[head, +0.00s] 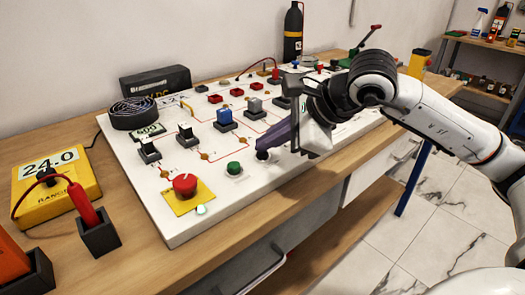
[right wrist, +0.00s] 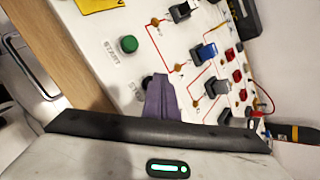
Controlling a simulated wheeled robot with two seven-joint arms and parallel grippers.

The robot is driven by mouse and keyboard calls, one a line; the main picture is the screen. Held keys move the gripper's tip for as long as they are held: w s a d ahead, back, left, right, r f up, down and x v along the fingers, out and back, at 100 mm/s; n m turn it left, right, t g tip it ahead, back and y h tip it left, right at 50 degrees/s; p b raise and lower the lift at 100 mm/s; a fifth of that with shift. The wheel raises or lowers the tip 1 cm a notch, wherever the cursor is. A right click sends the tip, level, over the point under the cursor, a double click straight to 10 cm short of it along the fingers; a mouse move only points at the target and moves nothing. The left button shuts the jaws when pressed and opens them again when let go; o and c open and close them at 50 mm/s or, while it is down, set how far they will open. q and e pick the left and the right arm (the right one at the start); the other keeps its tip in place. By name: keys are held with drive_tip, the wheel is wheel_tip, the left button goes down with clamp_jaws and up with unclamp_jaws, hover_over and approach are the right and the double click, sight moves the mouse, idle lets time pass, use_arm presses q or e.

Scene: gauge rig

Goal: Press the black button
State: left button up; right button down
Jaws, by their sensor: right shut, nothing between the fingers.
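The black button (head: 262,154) sits near the front edge of the white panel (head: 165,222), to the right of the green button (head: 234,168). My right gripper (head: 266,142) is shut and empty, its purple fingers pointing down at the black button. In the right wrist view the fingertips (right wrist: 160,80) overlap the black button (right wrist: 147,81) and hide part of it. I cannot tell whether they touch it or whether it is pressed down. The green button (right wrist: 129,44) stands clear beside it. My left gripper is not in view.
A red mushroom button (head: 185,184) on a yellow plate is at the panel's front left. Several coloured switches, including a blue one (head: 224,116), stand behind the fingers. A yellow meter (head: 62,184) is at the left. The bare wooden table edge (head: 290,197) runs along the front.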

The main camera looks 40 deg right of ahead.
sight(268, 161)
drive_tip(key=shift+r+p, duration=0.65)
drive_tip(key=shift+r, duration=0.25)
drive_tip(key=shift+r, duration=0.1)
wheel_tip(268, 161, up, 5)
drive_tip(key=p, duration=0.4)
idle(0.7)
